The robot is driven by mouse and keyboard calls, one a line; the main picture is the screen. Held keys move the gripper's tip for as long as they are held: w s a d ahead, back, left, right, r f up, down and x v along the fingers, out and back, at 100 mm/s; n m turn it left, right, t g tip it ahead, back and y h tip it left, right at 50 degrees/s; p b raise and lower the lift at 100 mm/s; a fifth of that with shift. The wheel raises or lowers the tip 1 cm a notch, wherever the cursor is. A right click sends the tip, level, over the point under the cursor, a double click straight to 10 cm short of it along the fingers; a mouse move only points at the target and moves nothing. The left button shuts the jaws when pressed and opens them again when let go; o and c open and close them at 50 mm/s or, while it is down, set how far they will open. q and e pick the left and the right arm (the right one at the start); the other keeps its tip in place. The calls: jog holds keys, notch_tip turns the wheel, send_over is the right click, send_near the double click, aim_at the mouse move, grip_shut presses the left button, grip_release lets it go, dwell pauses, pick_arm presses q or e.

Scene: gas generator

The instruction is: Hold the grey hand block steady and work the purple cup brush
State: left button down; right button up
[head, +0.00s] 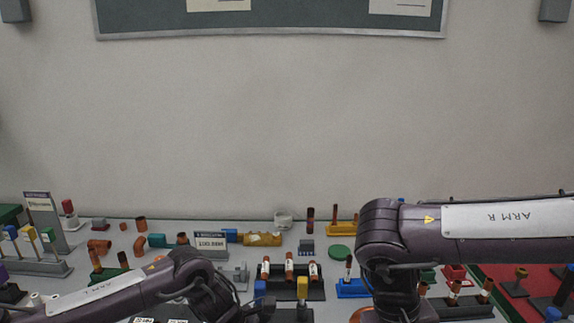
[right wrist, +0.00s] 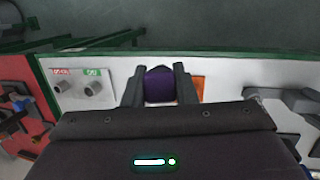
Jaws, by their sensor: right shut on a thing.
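In the right wrist view my right gripper (right wrist: 159,80) is shut on a purple piece (right wrist: 159,88), which looks like the purple cup brush. The piece sits between the two dark fingers; its lower part is hidden by the gripper body. In the head view my right arm comes in from the right and bends down out of the picture, so its gripper is not seen there. My left arm comes in from the lower left and its wrist drops below the bottom edge; its gripper is out of view. I cannot pick out the grey hand block for certain in either view.
In the right wrist view two grey round fittings (right wrist: 93,88) stand on a white surface, with red and green labels. An orange patch (right wrist: 198,88) shows beside the right finger. In the head view the table is crowded with copper fittings, a yellow cylinder (head: 262,239) and a green disc (head: 339,252).

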dwell(0.6)
jog(key=n, duration=0.1)
jog(key=a+n, duration=0.1)
jog(key=n, duration=0.1)
jog(key=shift+w+r, duration=0.1)
jog(key=shift+w, duration=0.2)
jog(key=w+a+r+m+y, duration=0.3)
jog(key=a+m, duration=0.3)
jog(key=m, duration=0.4)
jog(key=w+a+r+m+t+y, duration=0.1)
jog(key=w+a+r+m+y, duration=0.3)
jog(key=a+m, duration=0.3)
jog(key=w+m, duration=0.1)
jog(key=m, duration=0.3)
jog(key=shift+a+r+t, duration=0.3)
jog(key=shift+r, duration=0.1)
jog(key=shift+f, duration=2.8)
